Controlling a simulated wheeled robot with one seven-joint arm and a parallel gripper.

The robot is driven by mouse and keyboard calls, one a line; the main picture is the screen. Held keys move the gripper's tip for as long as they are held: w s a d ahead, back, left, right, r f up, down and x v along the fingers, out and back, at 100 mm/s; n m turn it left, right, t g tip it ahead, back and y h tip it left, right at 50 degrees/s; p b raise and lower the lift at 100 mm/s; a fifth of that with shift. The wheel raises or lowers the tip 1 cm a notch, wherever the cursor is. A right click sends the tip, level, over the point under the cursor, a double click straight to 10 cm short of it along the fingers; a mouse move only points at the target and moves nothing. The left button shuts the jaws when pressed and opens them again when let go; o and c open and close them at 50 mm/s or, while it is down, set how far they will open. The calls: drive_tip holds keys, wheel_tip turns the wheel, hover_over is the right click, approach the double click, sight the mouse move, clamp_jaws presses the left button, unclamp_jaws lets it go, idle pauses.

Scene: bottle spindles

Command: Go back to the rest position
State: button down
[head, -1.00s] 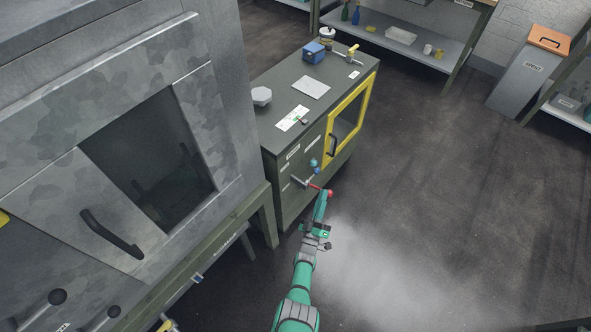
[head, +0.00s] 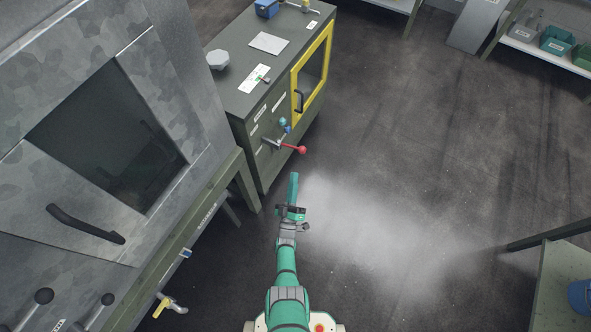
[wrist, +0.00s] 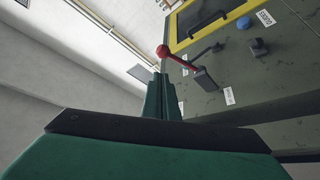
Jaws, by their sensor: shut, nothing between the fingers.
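My gripper (head: 293,182) is at the end of my green arm, in the lower middle of the head view, with its fingers together and nothing held. It is in front of the dark green cabinet, apart from the lever with the red ball (head: 301,150), which sticks out from the cabinet front. In the wrist view my closed fingers (wrist: 161,92) point up towards the cabinet, and the red ball (wrist: 162,51) shows beyond their tips.
The cabinet (head: 247,150) has a yellow-framed door (head: 313,68) with a handle. A grey metal enclosure (head: 170,60) with a dark window stands at the left. A table corner (head: 560,262) juts in at the lower right. The floor between is clear.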

drive_tip(key=shift+s+f, duration=0.1)
drive_tip(key=shift+s, duration=0.3)
drive_tip(key=shift+a, duration=0.1)
drive_tip(key=s+d+r+m+g+y, duration=0.15)
drive_tip(key=s+d, duration=0.25)
drive_tip(key=s, duration=0.6)
drive_tip(key=s+d+r+m+g+y, duration=0.1)
drive_tip(key=s+d+r+g, duration=0.15)
drive_tip(key=s, duration=0.75)
drive_tip(key=s+a+r+m+g, duration=0.1)
drive_tip(key=s+r, duration=0.4)
drive_tip(key=r, duration=0.3)
drive_tip(key=s+a+r+m+g, duration=0.1)
drive_tip(key=s+r+m, duration=0.1)
drive_tip(key=s+r, duration=0.3)
drive_tip(key=s+a+r+m, duration=0.2)
drive_tip(key=s+r, duration=0.3)
drive_tip(key=r, duration=0.6)
drive_tip(key=shift+s+r+g, duration=0.25)
drive_tip(key=shift+s+g, duration=0.05)
drive_tip(key=shift+g, duration=0.1)
